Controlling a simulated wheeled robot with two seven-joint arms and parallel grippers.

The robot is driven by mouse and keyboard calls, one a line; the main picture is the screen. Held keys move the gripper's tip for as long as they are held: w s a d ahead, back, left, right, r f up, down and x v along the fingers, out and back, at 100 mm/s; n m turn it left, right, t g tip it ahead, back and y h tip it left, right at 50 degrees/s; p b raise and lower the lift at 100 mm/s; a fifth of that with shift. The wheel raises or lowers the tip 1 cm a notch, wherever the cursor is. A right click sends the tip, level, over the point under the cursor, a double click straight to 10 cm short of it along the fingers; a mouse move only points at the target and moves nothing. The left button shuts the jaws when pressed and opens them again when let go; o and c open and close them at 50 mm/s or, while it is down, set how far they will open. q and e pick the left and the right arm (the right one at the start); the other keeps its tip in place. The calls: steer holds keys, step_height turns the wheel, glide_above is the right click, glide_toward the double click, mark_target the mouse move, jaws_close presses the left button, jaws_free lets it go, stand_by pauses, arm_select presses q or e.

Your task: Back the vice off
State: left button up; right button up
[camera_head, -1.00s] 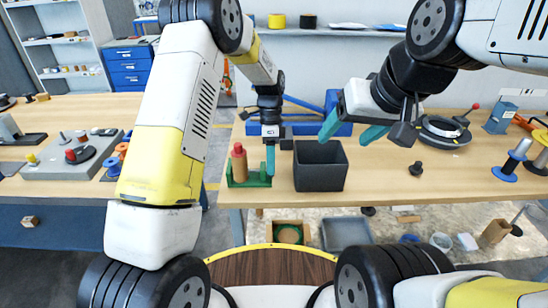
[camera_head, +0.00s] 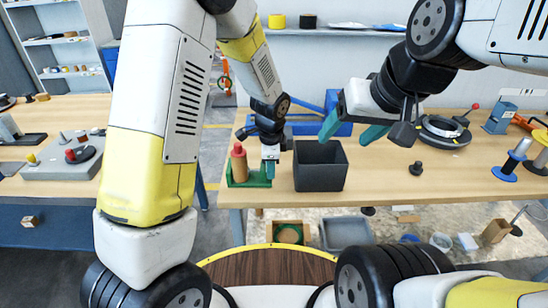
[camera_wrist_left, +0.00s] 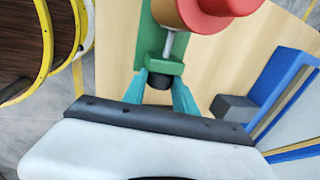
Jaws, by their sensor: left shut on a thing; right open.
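The small green vice (camera_head: 248,179) stands near the front edge of the table and holds an upright brown cylinder (camera_head: 239,168) with a red top (camera_head: 238,149). In the left wrist view the green vice (camera_wrist_left: 163,67) shows with a metal screw (camera_wrist_left: 169,44) and a dark knob (camera_wrist_left: 159,81) at its near end. My left gripper (camera_head: 269,172) is at the right end of the vice. Its teal fingers (camera_wrist_left: 163,95) are shut on the dark knob, one on each side. My right gripper (camera_head: 346,140) is open and empty, above and right of the bin.
A dark open bin (camera_head: 320,178) stands just right of the vice, close to my left gripper. A blue frame (camera_head: 335,112) lies behind it. A small black knob (camera_head: 416,168), a round dark fixture (camera_head: 442,132) and spools (camera_head: 512,160) are to the right.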

arm_select(q)
steer(key=shift+t, duration=0.4)
steer(key=shift+s+f+t, duration=0.25)
steer(key=shift+s+t, duration=0.1)
steer(key=shift+t, duration=0.45)
steer(key=shift+r+t, duration=0.1)
steer(key=shift+t, duration=0.3)
steer(key=shift+s+f, duration=0.15)
steer(key=shift+f, duration=0.05)
steer(key=shift+r+t, duration=0.1)
steer(key=shift+t, duration=0.5)
